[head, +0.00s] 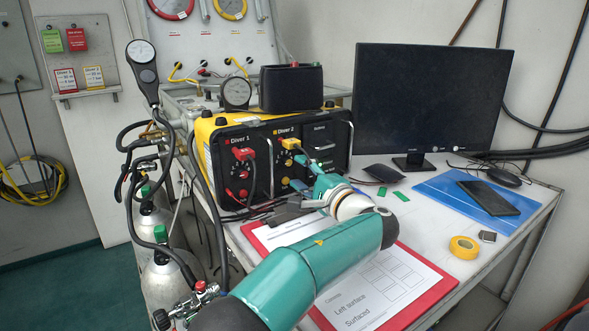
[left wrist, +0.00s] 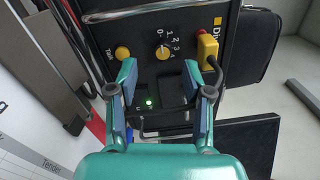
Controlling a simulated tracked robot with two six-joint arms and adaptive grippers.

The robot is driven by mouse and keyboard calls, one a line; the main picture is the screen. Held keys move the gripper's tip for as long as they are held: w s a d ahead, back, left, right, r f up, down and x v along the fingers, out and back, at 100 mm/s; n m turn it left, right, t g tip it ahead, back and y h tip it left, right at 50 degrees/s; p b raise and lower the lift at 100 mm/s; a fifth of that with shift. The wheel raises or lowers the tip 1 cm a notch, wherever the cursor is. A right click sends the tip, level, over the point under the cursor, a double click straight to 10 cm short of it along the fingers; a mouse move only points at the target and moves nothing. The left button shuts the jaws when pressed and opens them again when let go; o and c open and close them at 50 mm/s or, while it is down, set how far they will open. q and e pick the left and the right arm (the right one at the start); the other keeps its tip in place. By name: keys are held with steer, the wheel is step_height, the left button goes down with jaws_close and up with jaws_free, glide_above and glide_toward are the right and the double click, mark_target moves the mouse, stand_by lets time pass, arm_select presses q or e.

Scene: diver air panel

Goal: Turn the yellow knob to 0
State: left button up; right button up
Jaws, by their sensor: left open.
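The panel unit (head: 207,155) is a black-fronted box with yellow edges, marked Diver 1 and Diver 2. In the left wrist view a yellow knob (left wrist: 163,51) sits by a scale from 0 to 4; its exact setting is too small to read surely. A second yellow knob (left wrist: 122,53) is to its left, outside the scale. My left gripper (left wrist: 171,70) is open and empty, its fingers reaching toward the panel on either side of the scaled knob, apparently not touching it. In the head view my left gripper (head: 306,168) is in front of the Diver 2 side.
A yellow plug (left wrist: 207,48) with a cable stands close to the right finger. A red clipboard (head: 436,291) lies below my left arm. A monitor (head: 430,100) stands to the right, yellow tape (head: 464,247) at the table's front. Hoses and cylinders are at left.

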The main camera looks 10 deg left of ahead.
arm_select(q)
steer(key=v, duration=0.7)
steer(key=shift+s+d+f, duration=0.1)
steer(key=shift+s+d, duration=0.1)
steer(key=shift+s, duration=0.05)
